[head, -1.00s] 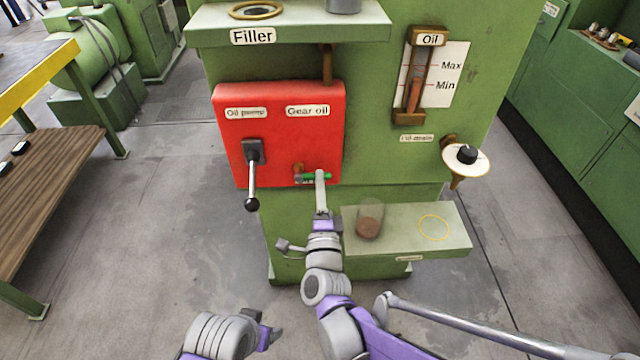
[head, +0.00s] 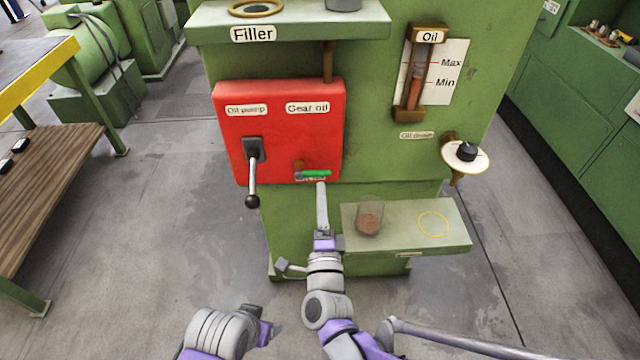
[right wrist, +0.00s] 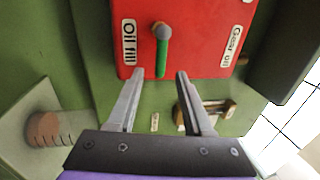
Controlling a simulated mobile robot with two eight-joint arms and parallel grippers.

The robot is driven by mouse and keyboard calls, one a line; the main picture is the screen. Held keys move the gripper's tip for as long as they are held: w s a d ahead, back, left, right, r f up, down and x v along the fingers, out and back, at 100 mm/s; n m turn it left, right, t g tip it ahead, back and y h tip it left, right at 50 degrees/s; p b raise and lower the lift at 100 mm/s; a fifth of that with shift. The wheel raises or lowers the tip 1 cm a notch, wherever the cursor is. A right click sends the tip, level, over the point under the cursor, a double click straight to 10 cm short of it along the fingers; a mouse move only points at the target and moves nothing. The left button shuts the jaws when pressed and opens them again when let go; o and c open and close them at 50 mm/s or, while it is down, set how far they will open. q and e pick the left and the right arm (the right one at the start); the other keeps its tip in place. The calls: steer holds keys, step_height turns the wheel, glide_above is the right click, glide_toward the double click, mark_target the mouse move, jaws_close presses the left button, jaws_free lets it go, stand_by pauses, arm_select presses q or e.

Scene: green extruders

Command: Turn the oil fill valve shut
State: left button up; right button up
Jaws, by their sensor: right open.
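The oil fill valve (head: 316,173) has a green handle on a brown pivot, low on the red panel (head: 290,130). In the head view the handle lies level, pointing right; in the right wrist view its green grip (right wrist: 161,58) points down from the pivot beside the "Oil fill" label. My right gripper (head: 321,185) is just below the handle, apart from it; the right wrist view shows its fingers (right wrist: 157,75) open and empty, with the handle end ahead between them. My left gripper (head: 272,332) is low in the head view; its fingers are unclear.
The oil pump lever (head: 252,180) hangs down on the panel. A glass with brown content (head: 369,218) stands on the low shelf (head: 400,240). The oil drain knob (head: 466,153) sticks out at right.

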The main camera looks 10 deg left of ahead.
arm_select(q)
steer(key=shift+r, duration=0.1)
arm_select(e)
steer(key=v, duration=0.6)
steer(key=shift+s, duration=0.15)
steer(key=s+d+f+n+g, duration=0.1)
steer(key=d+f+n+g, duration=0.25)
steer(key=d+n, duration=0.25)
steer(key=s+d+f+n+g, duration=0.2)
steer(key=d+f+n+g, duration=0.1)
steer(key=d+n+g, duration=0.25)
steer(key=s+d+f+n+g+h, duration=0.2)
steer(key=s+d+f+g+h, duration=0.1)
steer(key=s+d, duration=0.4)
steer(key=s+d+f+n+g+h, duration=0.1)
steer(key=s+d+f+g+h, duration=0.15)
steer(key=s+d, duration=0.5)
arm_select(q)
step_height(320, 180, up, 22)
steer(key=w+t+p, duration=0.1)
steer(key=p, duration=1.8)
steer(key=shift+w+r+p, duration=0.2)
steer(key=shift+w+p, duration=0.1)
steer(key=shift+p, duration=0.05)
arm_select(e)
step_height(320, 180, up, 22)
steer(key=w, duration=0.1)
steer(key=shift+w+d, duration=0.35)
steer(key=shift+w, duration=0.05)
